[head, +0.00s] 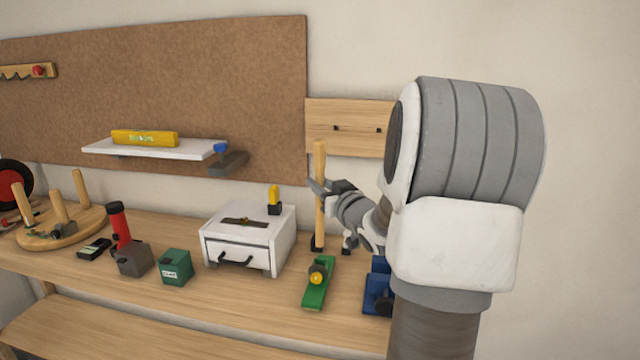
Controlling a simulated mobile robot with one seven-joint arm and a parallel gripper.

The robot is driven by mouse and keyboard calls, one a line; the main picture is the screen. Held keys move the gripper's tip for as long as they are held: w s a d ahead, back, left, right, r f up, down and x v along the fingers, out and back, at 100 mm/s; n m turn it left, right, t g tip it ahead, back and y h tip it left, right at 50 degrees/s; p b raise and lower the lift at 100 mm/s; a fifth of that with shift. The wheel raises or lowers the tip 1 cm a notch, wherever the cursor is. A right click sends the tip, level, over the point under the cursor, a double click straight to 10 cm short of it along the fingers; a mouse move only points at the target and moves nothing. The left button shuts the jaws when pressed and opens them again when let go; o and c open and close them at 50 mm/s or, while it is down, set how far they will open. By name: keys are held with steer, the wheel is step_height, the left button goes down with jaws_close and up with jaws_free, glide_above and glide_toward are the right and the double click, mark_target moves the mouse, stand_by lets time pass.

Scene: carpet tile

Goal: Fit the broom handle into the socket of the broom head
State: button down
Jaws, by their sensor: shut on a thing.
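The broom handle (320,215) is a light wooden rod, standing upright near the right of the workbench. My gripper (324,187) comes from the right and is shut on the rod at about mid-height. Small dark pieces (316,246) show at the rod's lower end. I cannot tell whether they are the broom head's socket or whether the rod sits in them. No bristles show, so I cannot pick out the broom head for sure. My arm hides part of the bench at the right.
A green tool with a yellow knob (318,284) lies in front of the rod, and a blue tool (378,288) is partly behind my arm. A white drawer box (248,240) stands left. A wooden peg rail (345,126) is on the wall behind.

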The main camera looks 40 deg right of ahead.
mark_target(322, 223)
steer(key=shift+f+b, duration=1.4)
steer(key=shift+f, duration=0.6)
steer(key=shift+f+b, duration=2.5)
steer(key=shift+f, duration=0.4)
steer(key=c, duration=0.6)
jaws_free()
steer(key=shift+r, duration=0.1)
steer(key=s+a+p, duration=0.2)
steer(key=s+a, duration=0.1)
steer(key=s, duration=1.4)
steer(key=shift+a, duration=0.1)
